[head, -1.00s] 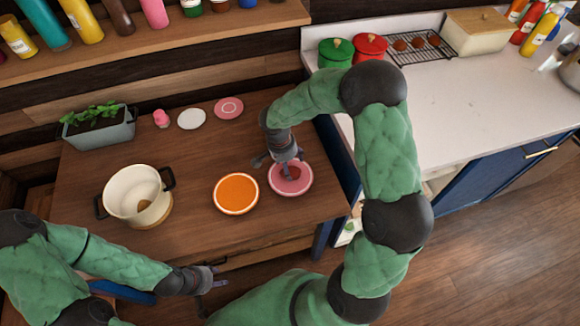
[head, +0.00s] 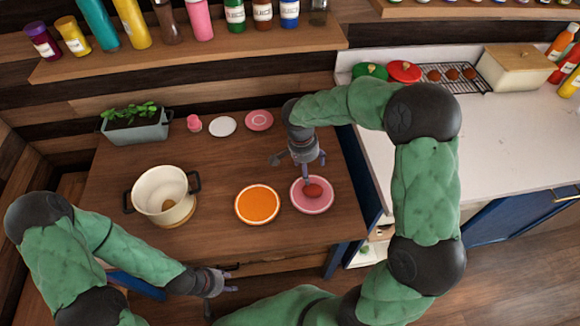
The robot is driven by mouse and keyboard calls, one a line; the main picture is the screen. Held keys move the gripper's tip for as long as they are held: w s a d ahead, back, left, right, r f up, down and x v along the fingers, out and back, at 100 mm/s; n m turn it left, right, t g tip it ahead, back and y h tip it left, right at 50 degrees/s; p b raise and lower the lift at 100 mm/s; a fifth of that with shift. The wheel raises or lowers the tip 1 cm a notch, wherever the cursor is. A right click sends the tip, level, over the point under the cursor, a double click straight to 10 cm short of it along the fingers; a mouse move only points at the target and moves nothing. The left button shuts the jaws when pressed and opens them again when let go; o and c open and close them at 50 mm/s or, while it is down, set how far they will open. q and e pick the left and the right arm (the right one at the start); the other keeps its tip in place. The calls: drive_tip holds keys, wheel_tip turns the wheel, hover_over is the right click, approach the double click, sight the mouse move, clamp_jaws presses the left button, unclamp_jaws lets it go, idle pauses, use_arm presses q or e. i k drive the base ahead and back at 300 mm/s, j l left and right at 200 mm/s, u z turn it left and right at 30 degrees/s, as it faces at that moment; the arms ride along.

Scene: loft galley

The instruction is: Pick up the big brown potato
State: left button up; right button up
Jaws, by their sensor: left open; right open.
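A reddish-brown, potato-like lump (head: 313,191) lies on the pink plate (head: 325,206) on the wooden table. My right gripper (head: 306,166) is open and empty, just above and behind the lump, apart from it. A brown, roundish thing (head: 168,204) lies in the cream pot (head: 150,191) at the left of the table; it may be a potato, partly hidden by shadow and size. My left gripper (head: 226,284) is open and empty in front of the table's front edge.
An orange plate (head: 257,205) lies left of the pink plate. A planter (head: 136,130), a pink shaker (head: 194,123), a white saucer (head: 222,126) and a pink saucer (head: 259,120) stand at the back. Several brown round things (head: 451,74) lie on a counter rack.

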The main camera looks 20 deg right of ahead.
sight(168, 204)
drive_tip(key=j+u, duration=0.15)
drive_tip(key=j, duration=0.25)
drive_tip(key=i+j+u, duration=0.15)
drive_tip(key=j, duration=0.25)
drive_tip(key=i+j+u, duration=0.15)
drive_tip(key=j, duration=0.25)
drive_tip(key=j+u, duration=0.15)
drive_tip(key=j, duration=0.2)
drive_tip(key=i, duration=0.05)
